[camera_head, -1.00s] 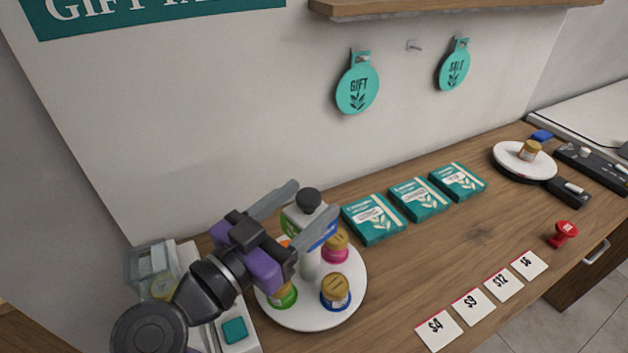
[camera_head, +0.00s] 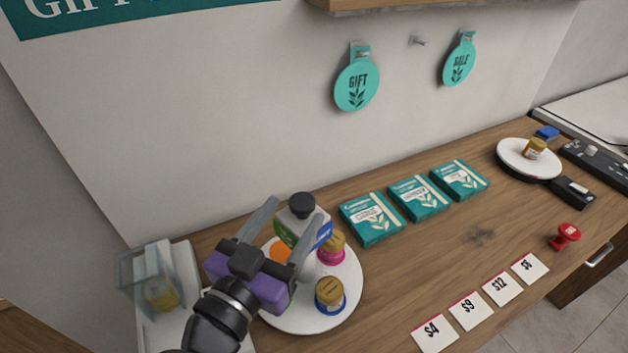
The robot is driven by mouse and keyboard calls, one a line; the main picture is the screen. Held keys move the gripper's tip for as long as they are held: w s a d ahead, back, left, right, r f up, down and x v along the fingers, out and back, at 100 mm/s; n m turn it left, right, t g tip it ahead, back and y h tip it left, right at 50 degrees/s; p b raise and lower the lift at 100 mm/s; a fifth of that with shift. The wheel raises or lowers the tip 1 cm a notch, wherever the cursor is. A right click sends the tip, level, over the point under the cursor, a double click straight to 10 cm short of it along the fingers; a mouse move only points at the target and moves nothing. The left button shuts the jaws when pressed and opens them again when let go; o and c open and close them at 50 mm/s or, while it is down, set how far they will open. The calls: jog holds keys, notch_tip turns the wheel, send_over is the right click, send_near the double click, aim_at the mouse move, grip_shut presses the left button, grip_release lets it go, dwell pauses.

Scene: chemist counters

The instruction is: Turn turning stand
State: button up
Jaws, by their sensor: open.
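The turning stand (camera_head: 349,287) is a round white disc at the left end of the wooden counter. On it stand a white bottle (camera_head: 302,222) with a dark cap, an orange-topped item (camera_head: 281,252), a gold-lidded jar with a pink base (camera_head: 331,248) and a gold-lidded jar with a blue base (camera_head: 330,296). My gripper (camera_head: 288,222) is open above the stand. Its two grey fingers lie on either side of the bottle in the picture; whether they touch it I cannot tell. My gripper and wrist hide the left front part of the stand.
A clear box (camera_head: 152,283) stands left of the stand. Teal boxes (camera_head: 372,219) line the counter behind it, and price cards (camera_head: 434,333) lie in front. A red stamp (camera_head: 565,236) and another round white stand (camera_head: 513,150) are farther right.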

jog(key=p+x, duration=0.2)
jog(key=x, duration=0.5)
jog(key=shift+w+d, duration=0.15)
grip_shut()
